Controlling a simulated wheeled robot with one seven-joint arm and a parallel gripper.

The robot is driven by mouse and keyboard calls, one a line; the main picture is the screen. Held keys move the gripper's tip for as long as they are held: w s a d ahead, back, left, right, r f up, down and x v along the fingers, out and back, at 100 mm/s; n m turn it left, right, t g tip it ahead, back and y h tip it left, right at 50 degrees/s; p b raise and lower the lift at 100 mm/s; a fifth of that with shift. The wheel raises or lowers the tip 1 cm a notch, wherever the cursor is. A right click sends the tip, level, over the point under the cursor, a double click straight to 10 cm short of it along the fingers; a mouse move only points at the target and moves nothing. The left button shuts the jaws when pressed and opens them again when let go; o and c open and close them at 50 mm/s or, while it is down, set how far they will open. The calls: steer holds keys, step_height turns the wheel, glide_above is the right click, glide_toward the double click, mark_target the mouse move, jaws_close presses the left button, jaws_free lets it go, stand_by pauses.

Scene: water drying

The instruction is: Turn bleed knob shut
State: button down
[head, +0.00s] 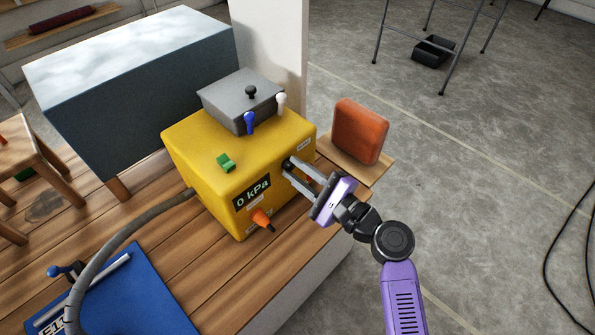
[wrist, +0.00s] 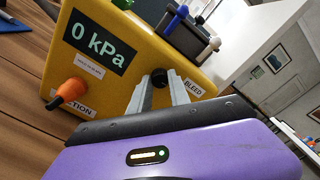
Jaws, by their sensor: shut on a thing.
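The bleed knob (wrist: 159,77) is a small black round knob on the front face of the yellow pump box (head: 215,180), beside a white label reading BLEED (wrist: 192,87). My gripper (wrist: 160,88) has its two grey fingers on either side of the knob, shut on it. In the head view my gripper (head: 289,170) reaches the box's front from the right, and its fingers partly hide the knob. The display (head: 252,190) reads 0 kPa. The knob's turn angle cannot be told.
An orange suction knob (head: 261,217) sits low on the same face. An orange block (head: 360,131) stands right of the box. A grey hose (head: 120,237) runs left. The table ends close in front.

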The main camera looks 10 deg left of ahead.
steer(key=n+b, duration=0.2)
steer(key=n, duration=0.2)
steer(key=shift+f+b, duration=0.25)
steer(key=shift+b, duration=0.15)
steer(key=n+b, duration=0.3)
steer(key=n, duration=0.1)
steer(key=shift+n, duration=0.3)
steer(key=n+b, duration=0.3)
steer(key=n, duration=0.1)
steer(key=shift+f+n+b, duration=0.1)
steer(key=shift+n+b, duration=0.2)
steer(key=shift+b, duration=0.1)
steer(key=shift+n+b, duration=1.35)
steer(key=shift+n, duration=0.45)
steer(key=c, duration=1.2)
jaws_free()
steer(key=shift+r, duration=0.2)
